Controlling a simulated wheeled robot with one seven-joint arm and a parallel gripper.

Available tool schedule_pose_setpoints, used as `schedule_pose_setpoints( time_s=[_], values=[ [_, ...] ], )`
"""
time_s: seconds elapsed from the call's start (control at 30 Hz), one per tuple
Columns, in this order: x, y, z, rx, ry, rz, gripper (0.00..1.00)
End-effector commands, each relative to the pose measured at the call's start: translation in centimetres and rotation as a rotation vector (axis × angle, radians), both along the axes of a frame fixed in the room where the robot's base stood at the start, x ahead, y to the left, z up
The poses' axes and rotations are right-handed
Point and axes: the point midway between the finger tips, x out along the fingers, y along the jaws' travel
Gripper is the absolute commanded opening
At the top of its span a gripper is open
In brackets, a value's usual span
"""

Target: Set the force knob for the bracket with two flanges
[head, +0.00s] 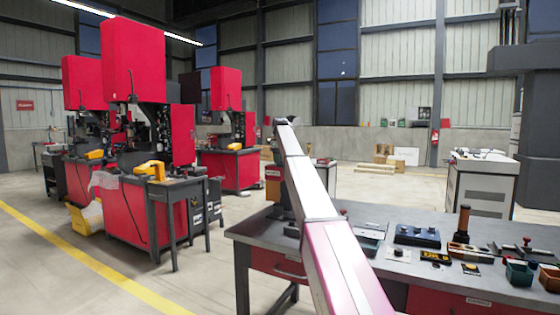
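My arm reaches from the bottom edge up past the left part of the workbench, and its far end is near the picture's middle. I cannot make out my gripper there. I cannot pick out a force knob for certain. A dark blue box (417,236) with small knob-like parts on top lies on the workbench (340,208). I cannot make out a bracket with two flanges. Bench-mounted equipment with an orange and green upper part (273,173) stands at the bench's left end, partly hidden by my arm.
Small tools, a brown upright cylinder (464,219), a green bin (519,273) and a reddish bin (550,277) crowd the bench's right side. Tall red machines (135,60) stand at left. A grey-white cabinet (482,187) stands behind the bench. Floor at lower left is clear beside a yellow line (85,262).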

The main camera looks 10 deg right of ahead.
Motion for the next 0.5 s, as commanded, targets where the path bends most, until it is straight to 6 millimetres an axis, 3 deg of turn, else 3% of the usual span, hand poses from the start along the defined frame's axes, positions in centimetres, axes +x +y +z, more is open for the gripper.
schedule_pose_setpoints(
  time_s=[0.07,0.5],
  values=[
    [0.00,0.00,0.01,0.000,0.000,0.000,0.10],
    [-0.01,-0.01,0.05,0.000,0.000,0.072,0.11]
  ],
)
